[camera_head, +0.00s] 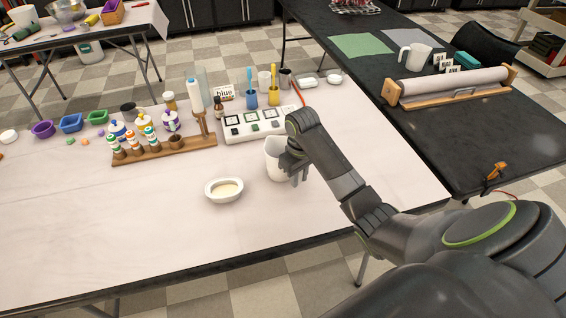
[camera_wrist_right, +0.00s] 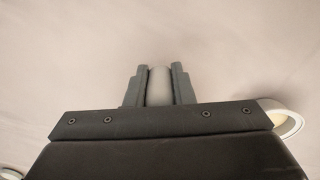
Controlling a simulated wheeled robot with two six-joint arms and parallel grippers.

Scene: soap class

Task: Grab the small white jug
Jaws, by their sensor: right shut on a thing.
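A small white jug (camera_head: 273,162) stands upright or nearly so on the white table, partly hidden by my right gripper (camera_head: 293,172). I cannot tell whether its base touches the table. My right gripper is at the jug's right side, shut on it. In the right wrist view, a pale rounded part of the jug (camera_wrist_right: 159,85) sits between the two dark fingers (camera_wrist_right: 159,88). My left gripper is in neither view.
A white bowl (camera_head: 224,190) with pale contents stands left of the jug. A white sample board (camera_head: 258,124) and a wooden bottle rack (camera_head: 160,152) lie behind. Another white jug (camera_head: 417,57) stands on the black table (camera_head: 480,130). The front of the white table is clear.

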